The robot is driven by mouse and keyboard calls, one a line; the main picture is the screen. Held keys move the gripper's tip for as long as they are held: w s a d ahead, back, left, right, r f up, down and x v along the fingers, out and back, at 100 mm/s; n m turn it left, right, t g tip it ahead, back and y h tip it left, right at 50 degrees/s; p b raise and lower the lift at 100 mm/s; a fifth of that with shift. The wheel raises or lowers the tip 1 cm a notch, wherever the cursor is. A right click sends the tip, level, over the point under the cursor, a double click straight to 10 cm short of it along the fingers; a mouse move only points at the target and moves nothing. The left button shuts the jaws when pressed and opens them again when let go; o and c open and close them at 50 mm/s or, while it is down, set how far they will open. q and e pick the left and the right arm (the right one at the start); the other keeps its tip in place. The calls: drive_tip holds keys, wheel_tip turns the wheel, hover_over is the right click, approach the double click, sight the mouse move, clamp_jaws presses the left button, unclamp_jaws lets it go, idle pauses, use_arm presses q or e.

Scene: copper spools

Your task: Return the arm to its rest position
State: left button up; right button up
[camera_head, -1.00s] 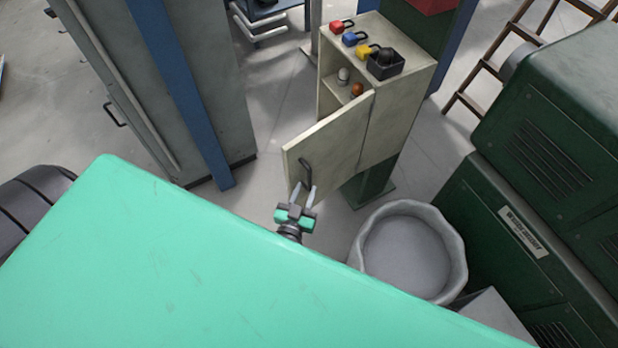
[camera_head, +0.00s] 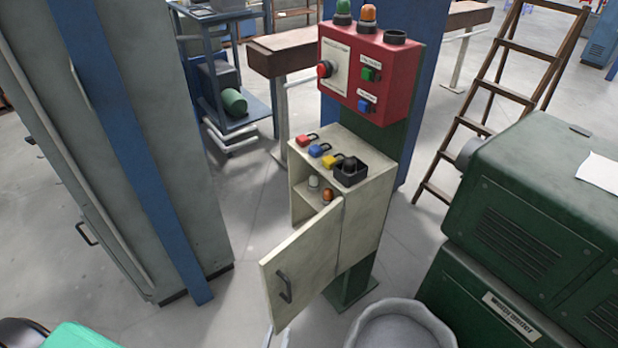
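My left gripper (camera_head: 276,338) shows only as two pale fingertips at the bottom edge, below the cabinet door. The tips are apart with nothing seen between them; the rest of the gripper and its arm are out of the picture. The small cream cabinet (camera_head: 365,215) has its door (camera_head: 300,262) standing open, with a dark handle (camera_head: 284,287) on it. The fingertips are clear of the handle. My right gripper is out of view.
A red control box (camera_head: 368,68) is above. A grey bin (camera_head: 400,328) and green machine (camera_head: 530,190) stand right, a grey locker (camera_head: 110,120) left.

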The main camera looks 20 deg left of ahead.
use_arm(q)
drive_tip(key=s+d+f+m+g+h, duration=0.15)
drive_tip(key=s+f+g, duration=0.3)
drive_tip(key=f, duration=0.75)
drive_tip(key=s+d+f+m+g+h, duration=0.15)
drive_tip(key=s+f+g, duration=0.35)
drive_tip(key=f, duration=0.7)
drive_tip(key=s+a+f+g, duration=0.3)
drive_tip(key=s+a+f, duration=0.2)
drive_tip(key=s, duration=0.5)
drive_tip(key=s+a+f+m+g, duration=0.1)
drive_tip(key=s+a+f+g, duration=0.3)
drive_tip(key=s+f, duration=0.3)
drive_tip(key=s, duration=0.3)
drive_tip(key=shift+s+a+f+y, duration=0.2)
drive_tip(key=shift+a+f+y, duration=0.05)
drive_tip(key=shift+a+y, duration=0.15)
drive_tip(key=shift+w+d, duration=0.1)
